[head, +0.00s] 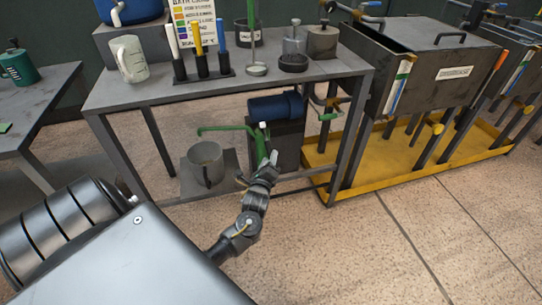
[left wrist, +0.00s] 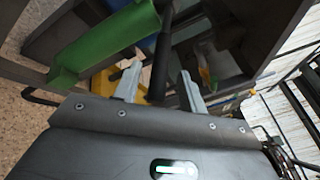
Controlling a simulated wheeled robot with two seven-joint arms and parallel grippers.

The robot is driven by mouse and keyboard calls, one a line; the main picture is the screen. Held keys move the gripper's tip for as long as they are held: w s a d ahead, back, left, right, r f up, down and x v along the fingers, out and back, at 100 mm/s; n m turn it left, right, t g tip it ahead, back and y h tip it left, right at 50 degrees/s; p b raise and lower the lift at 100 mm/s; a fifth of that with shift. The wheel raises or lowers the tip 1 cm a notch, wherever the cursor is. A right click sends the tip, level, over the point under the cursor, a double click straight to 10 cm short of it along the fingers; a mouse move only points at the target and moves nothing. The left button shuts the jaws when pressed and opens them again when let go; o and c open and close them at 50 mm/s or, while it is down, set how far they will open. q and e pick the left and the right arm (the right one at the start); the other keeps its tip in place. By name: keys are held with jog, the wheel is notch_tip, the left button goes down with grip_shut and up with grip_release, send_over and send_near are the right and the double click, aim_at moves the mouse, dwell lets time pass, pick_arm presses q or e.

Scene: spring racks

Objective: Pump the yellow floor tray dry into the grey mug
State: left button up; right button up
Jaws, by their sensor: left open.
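The yellow floor tray (head: 465,150) lies on the floor at the right, under the dark tanks. The grey mug (head: 206,158) stands on a low plate beneath the bench. Right of it is a pump with a dark blue cylinder (head: 275,107), a green spout (head: 222,129) reaching over the mug side, and a green upright part (head: 260,146). My left gripper (head: 268,165) is at the lower end of this green part. In the left wrist view my open gripper (left wrist: 160,88) has a dark rod (left wrist: 161,55) between or just beyond its fingers; contact cannot be told. The tray's liquid cannot be made out.
The bench (head: 130,92) above carries a white jug (head: 131,58), several coloured-handled tools and a dark pot (head: 292,62). Its legs and low rail stand close to my left arm. A side table (head: 45,95) is at the left. The tiled floor in front is clear.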

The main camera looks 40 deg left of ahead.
aim_at(268, 145)
pick_arm(q)
jog(key=shift+x, duration=1.75)
pick_arm(e)
jog(key=shift+v, duration=0.85)
jog(key=shift+w, duration=0.1)
pick_arm(q)
grip_shut()
